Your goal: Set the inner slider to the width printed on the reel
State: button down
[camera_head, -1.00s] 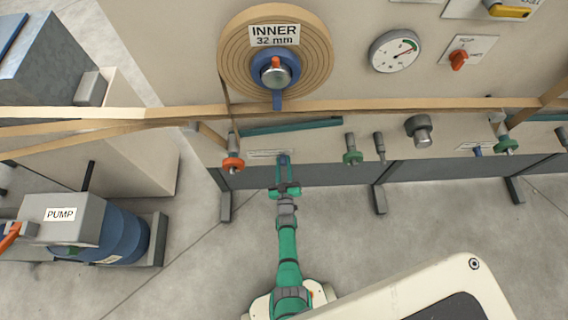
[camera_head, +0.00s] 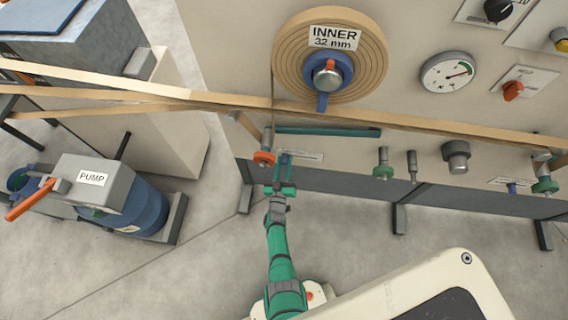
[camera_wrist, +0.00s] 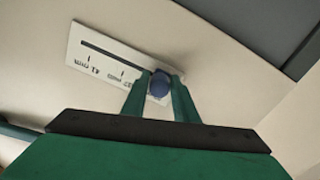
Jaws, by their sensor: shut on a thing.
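The reel (camera_head: 295,75) on the upper machine face carries a label (camera_head: 333,38) reading INNER 32 mm. The inner slider's small blue knob (camera_wrist: 159,84) sits in the slot of a white scale plate (camera_wrist: 92,52). In the wrist view the scale is upside down and its figures are hard to read. The knob is near the plate's right end there. In the head view the plate (camera_head: 308,156) shows mostly right of the knob (camera_head: 287,157). My gripper (camera_wrist: 160,92) is shut on the knob, a finger on each side, partly hiding the nearest scale marks.
An orange knob (camera_head: 264,158) is close left of my gripper, with a teal bar (camera_head: 330,131) above. Tan strip (camera_head: 430,135) crosses the machine face. Green knobs (camera_head: 382,173) and a second slider (camera_head: 512,187) lie right.

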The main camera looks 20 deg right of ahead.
jog(key=shift+w+a, duration=0.15)
jog(key=shift+a, duration=0.1)
jog(key=c, duration=1.5)
grip_release()
jog(key=v, duration=1)
jog(key=shift+s+a, duration=0.1)
jog(key=shift+s, duration=0.3)
